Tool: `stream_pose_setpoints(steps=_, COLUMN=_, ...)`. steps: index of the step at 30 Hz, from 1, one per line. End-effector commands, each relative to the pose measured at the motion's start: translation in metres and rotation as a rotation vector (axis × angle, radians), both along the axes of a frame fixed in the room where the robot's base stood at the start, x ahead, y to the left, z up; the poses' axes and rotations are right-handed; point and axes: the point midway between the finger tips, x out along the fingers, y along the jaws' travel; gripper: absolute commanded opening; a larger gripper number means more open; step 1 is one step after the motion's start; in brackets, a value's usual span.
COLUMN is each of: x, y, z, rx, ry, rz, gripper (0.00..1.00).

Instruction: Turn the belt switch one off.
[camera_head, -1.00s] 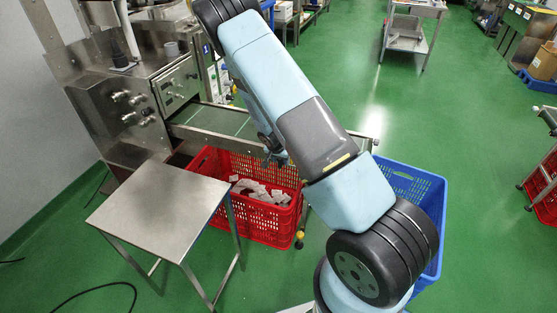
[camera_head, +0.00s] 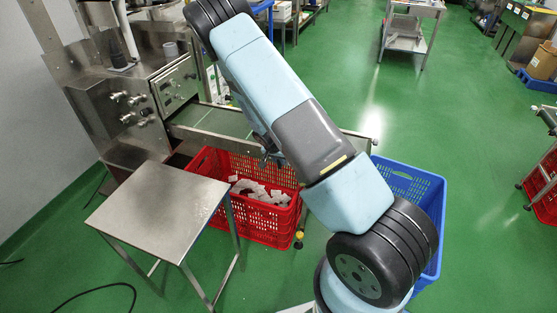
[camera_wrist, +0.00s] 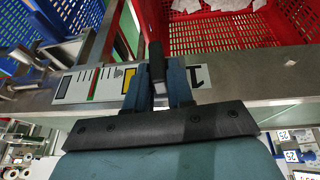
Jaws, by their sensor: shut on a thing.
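In the wrist view, a small black switch lever (camera_wrist: 157,62) stands between the two dark blue-grey fingers of my gripper (camera_wrist: 158,82), which is shut on it. It sits on a steel rail (camera_wrist: 235,90). A white label with a large black "1" (camera_wrist: 198,77) lies just right of the fingers. The conveyor belt (camera_head: 222,121) runs out from the steel machine. Which position the switch is in, I cannot tell.
A red crate (camera_head: 262,225) with white teabags stands below the belt's side, and it also shows in the wrist view (camera_wrist: 255,30). A blue crate (camera_head: 432,205) is right of it. A steel table (camera_head: 150,215) stands in front of the machine.

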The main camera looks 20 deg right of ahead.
Motion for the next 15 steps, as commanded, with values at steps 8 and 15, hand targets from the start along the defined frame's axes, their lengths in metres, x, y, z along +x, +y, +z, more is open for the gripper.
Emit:
stream_pose_setpoints(steps=8, x=0.0051, y=0.0085, z=-0.0021, rx=-0.168, ry=0.117, rz=0.008, gripper=0.0)
stream_pose_setpoints(steps=15, x=0.0081, y=0.0115, z=-0.0046, rx=-0.353, ry=0.251, rz=0.006, gripper=0.0)
